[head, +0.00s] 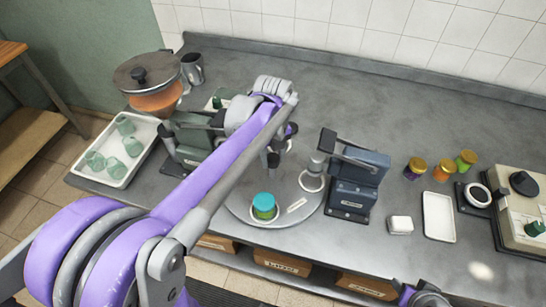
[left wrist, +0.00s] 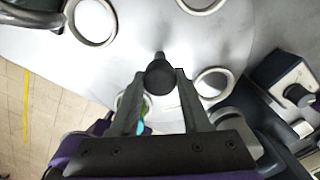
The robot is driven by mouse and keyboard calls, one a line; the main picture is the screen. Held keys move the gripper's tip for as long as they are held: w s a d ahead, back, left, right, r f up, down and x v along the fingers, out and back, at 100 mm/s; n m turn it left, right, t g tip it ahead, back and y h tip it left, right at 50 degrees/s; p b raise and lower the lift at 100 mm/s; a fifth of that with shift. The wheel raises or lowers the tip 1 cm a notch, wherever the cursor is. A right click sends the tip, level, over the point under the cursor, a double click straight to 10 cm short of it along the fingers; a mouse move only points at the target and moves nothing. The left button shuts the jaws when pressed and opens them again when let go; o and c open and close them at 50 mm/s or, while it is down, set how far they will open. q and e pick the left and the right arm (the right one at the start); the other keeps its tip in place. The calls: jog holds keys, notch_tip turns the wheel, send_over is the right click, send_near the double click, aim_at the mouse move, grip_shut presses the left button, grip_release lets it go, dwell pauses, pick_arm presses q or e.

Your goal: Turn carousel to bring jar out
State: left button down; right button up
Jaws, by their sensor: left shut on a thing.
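The grey round carousel (head: 240,206) lies on the counter in the head view, and its pale disc (left wrist: 225,45) fills much of the left wrist view. A jar with a teal-green lid (head: 264,203) stands at its front edge. In the left wrist view a bit of teal (left wrist: 146,130) shows between my fingers, mostly hidden. My left gripper (head: 273,158) reaches over the carousel. In the left wrist view its fingers (left wrist: 160,88) are shut on a dark upright knob (left wrist: 160,72) on the disc. Several pale rings (left wrist: 212,84) sit on the disc.
A dark blue device (head: 357,185) stands right of the carousel, close to its edge. A white tray with green jars (head: 122,180) and a lidded pot (head: 150,85) are at left. Small jars (head: 443,169), a white tray (head: 438,217) and a beige machine (head: 522,200) are at right.

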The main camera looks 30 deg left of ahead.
pick_arm(q)
jog(key=shift+m, duration=0.6)
dwell(0.3)
jog(key=shift+c, duration=1.9)
grip_release()
jog(key=shift+r, duration=0.1)
notch_tip(320, 180, up, 11)
jog(key=shift+p, duration=0.3)
jog(key=shift+f, duration=0.2)
